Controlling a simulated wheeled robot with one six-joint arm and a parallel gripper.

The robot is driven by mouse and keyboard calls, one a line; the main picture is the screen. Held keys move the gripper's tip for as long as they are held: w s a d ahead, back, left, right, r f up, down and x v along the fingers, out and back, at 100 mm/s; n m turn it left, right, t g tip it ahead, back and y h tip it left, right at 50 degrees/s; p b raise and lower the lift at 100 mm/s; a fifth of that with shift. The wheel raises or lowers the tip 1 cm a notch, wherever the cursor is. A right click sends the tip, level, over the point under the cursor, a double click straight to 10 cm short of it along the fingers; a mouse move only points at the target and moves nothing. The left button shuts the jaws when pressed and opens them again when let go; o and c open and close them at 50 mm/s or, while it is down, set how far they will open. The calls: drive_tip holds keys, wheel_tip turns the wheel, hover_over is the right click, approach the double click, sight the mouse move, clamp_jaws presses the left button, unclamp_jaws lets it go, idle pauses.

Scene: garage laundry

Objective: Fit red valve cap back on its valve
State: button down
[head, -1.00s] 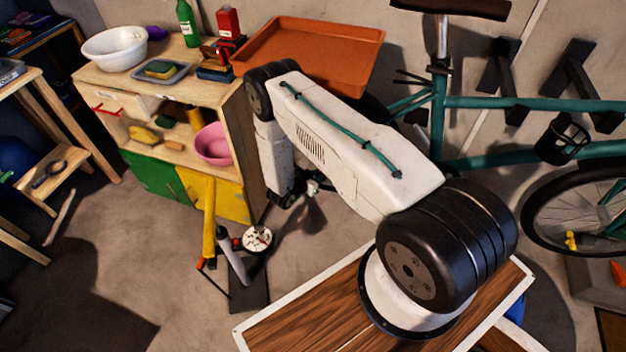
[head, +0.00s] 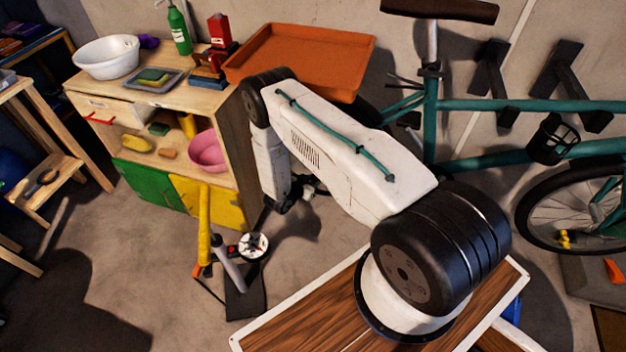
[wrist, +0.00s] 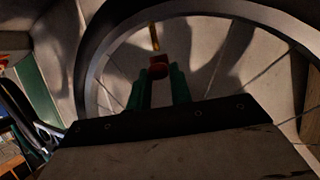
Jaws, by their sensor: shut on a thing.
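My gripper (wrist: 158,72) has green fingers and is shut on the red valve cap (wrist: 159,65), which shows between the fingertips in the wrist view. A thin brass-coloured valve (wrist: 155,38) points down toward the cap from just above it in the picture. The two look close and roughly in line; I cannot tell whether they touch. In the head view my arm hides the fingers, the cap and the valve.
A wooden cabinet (head: 232,150) stands left of my arm, with an orange tray (head: 300,60) on top. A floor pump (head: 228,265) stands in front of it. The teal bicycle (head: 470,104) is along the wall at right. Open floor lies at lower left.

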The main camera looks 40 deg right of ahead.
drive_tip(key=shift+f, duration=0.25)
drive_tip(key=shift+f, duration=0.75)
drive_tip(key=shift+f, duration=0.25)
drive_tip(key=c, duration=1.2)
unclamp_jaws()
drive_tip(key=v, duration=0.7)
drive_tip(key=shift+s+a+r, duration=0.15)
drive_tip(key=shift+a+r, duration=0.1)
drive_tip(key=shift+a, duration=0.05)
drive_tip(key=shift+f, duration=0.1)
